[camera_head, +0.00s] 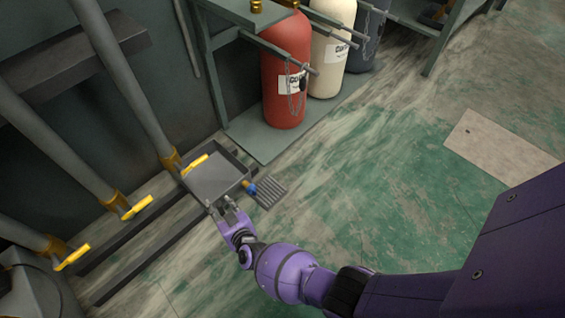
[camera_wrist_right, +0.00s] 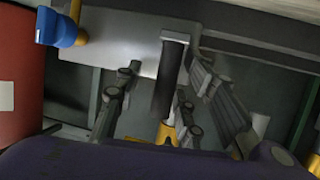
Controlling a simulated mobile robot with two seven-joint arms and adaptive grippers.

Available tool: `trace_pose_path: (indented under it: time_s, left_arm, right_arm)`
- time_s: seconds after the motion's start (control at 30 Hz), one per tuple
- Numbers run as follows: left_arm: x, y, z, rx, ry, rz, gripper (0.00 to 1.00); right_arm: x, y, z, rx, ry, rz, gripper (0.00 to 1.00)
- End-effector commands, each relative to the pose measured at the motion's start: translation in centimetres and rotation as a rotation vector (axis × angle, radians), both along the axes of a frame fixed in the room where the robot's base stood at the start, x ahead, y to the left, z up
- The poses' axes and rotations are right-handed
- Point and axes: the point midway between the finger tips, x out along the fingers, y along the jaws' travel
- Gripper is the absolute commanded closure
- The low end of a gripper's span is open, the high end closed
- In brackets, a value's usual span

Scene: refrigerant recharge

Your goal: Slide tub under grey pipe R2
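The tub (camera_head: 213,180) is a shallow grey open tray on the floor rails, with a blue-handled tap on its right side. Its front end lies below the rightmost grey pipe (camera_head: 124,82), whose yellow valve overhangs the tub's left rim. No pipe label is readable, so I cannot tell which is R2. My right gripper (camera_head: 223,206) is at the tub's near edge, fingers apart. In the right wrist view, the open fingers (camera_wrist_right: 155,100) stand on either side of a dark upright bar; I cannot tell whether they touch it. My left gripper is not in view.
Two more grey pipes with yellow valves (camera_head: 136,208) stand left of the tub. A red cylinder (camera_head: 287,75) and a cream cylinder (camera_head: 330,48) stand on a rack behind. A floor grate (camera_head: 268,192) lies right of the tub.

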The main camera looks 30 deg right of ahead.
Motion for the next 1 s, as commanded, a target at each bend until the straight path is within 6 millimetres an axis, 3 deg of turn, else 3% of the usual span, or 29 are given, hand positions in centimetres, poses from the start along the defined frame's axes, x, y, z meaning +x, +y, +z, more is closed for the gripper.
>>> trace_pose_path:
  time_s: [0.23,1.0]
  left_arm:
    - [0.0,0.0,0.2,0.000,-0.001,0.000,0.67]
    - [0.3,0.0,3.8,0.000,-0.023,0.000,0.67]
  right_arm:
    - [0.1,0.0,0.5,0.001,-0.006,0.000,0.65]
    - [-4.9,-0.5,2.6,0.002,-0.005,0.001,0.65]
